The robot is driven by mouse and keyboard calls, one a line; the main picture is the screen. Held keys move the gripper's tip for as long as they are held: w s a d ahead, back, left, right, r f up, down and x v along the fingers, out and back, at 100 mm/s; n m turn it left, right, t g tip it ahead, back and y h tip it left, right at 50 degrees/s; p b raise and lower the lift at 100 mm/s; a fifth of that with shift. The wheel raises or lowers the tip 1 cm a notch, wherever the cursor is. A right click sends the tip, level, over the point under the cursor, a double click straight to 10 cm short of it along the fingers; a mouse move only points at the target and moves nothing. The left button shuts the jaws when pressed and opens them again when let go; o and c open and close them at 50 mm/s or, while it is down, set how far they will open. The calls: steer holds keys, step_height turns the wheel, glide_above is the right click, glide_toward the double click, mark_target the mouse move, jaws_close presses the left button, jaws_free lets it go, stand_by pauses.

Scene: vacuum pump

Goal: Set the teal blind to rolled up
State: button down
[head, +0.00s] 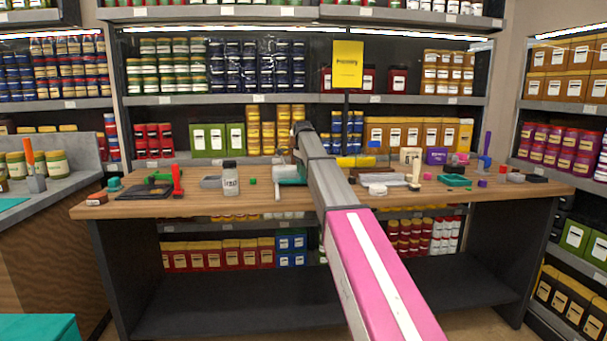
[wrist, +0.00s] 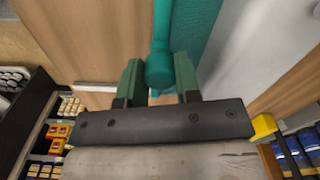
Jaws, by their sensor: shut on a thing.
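The teal blind (wrist: 203,32) shows in the wrist view as a ribbed teal surface behind my fingers. A rounded teal bar or handle (wrist: 160,60) stands in front of it. My gripper (wrist: 158,78) has its two green fingers on either side of this bar and is shut on it. In the head view a small teal part (head: 289,174) shows on the workbench beside the end of my arm; I take it to be the blind. My arm hides part of it and my fingers there.
The wooden workbench (head: 130,206) carries many small items. A white round piece (head: 377,189) and a teal tray (head: 454,180) lie right. Stocked shelves stand behind.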

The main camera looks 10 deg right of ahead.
steer(key=c, duration=0.8)
jaws_free()
step_height(320, 180, up, 11)
steer(key=shift+f, duration=0.1)
